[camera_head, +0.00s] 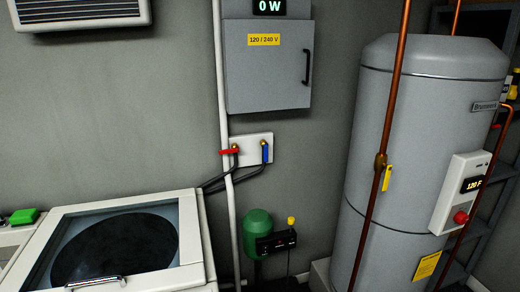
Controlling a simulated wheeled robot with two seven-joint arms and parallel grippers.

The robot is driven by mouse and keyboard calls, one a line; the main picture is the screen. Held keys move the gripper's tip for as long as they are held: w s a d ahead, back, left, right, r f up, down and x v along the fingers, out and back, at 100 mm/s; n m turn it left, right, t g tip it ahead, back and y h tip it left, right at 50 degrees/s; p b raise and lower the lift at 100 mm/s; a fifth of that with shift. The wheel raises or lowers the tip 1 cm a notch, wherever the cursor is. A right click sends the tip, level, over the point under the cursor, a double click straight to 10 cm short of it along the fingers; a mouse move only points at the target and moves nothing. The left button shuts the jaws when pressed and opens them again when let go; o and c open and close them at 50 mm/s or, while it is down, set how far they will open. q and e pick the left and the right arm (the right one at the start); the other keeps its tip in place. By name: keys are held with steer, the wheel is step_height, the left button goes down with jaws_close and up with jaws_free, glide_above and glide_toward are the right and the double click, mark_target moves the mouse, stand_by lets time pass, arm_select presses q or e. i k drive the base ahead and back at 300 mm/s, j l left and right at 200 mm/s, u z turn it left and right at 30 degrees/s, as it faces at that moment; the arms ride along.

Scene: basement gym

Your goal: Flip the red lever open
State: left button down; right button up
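The red lever (229,151) lies horizontal on its valve at the left of a white wall plate (257,149). A blue lever (265,153) hangs vertical on the valve to its right. Dark hoses run from below the plate down to the left, behind a white pipe. Neither of my grippers shows in the head view.
A white washer with a dark round lid (114,249) stands at lower left. A white vertical pipe (219,70) runs close to the red lever. A grey electrical panel (268,66) is above. A green tank (257,224) is below, and a grey water heater (416,140) with copper pipes stands right.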

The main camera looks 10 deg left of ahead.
mark_target(235, 151)
steer(key=i+l, duration=0.7)
steer(key=i, duration=0.2)
steer(key=i+j, duration=0.15)
steer(key=i, duration=0.55)
